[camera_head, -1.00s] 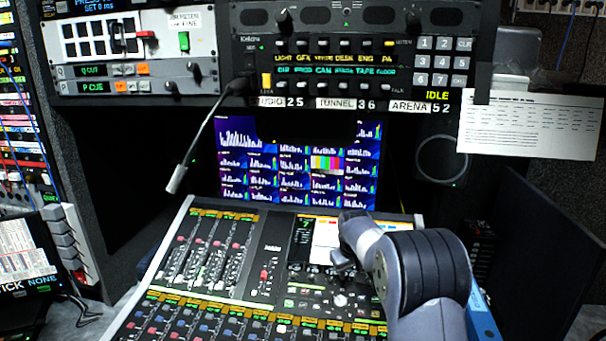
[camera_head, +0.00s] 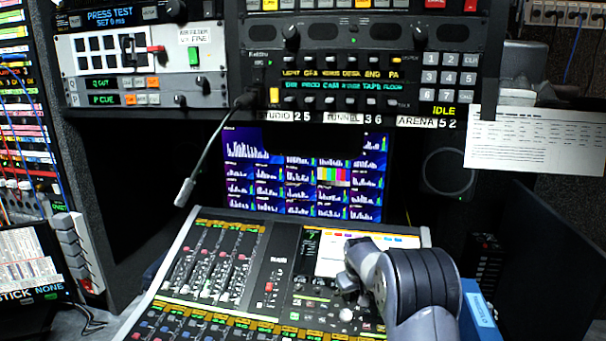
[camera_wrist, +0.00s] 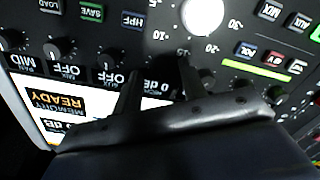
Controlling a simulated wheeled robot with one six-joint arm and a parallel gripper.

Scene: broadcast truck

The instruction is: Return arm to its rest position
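My arm (camera_head: 425,285) reaches in from the lower right in the head view, bent over the right part of a mixing console. In the wrist view my gripper (camera_wrist: 159,75) has its two dark fingers apart with nothing between them. They are over the console panel, close to a lit screen (camera_wrist: 70,103) and a white round knob (camera_wrist: 202,15). Whether the fingertips touch the panel I cannot tell. In the head view the fingers are hidden or too small to make out.
The mixing console (camera_head: 190,218) fills the lower middle. A monitor (camera_head: 305,185) stands behind it under an intercom panel (camera_head: 345,85). A gooseneck microphone (camera_head: 187,190) hangs at left. A paper sheet (camera_head: 535,140) and a blue box (camera_head: 478,315) are at right.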

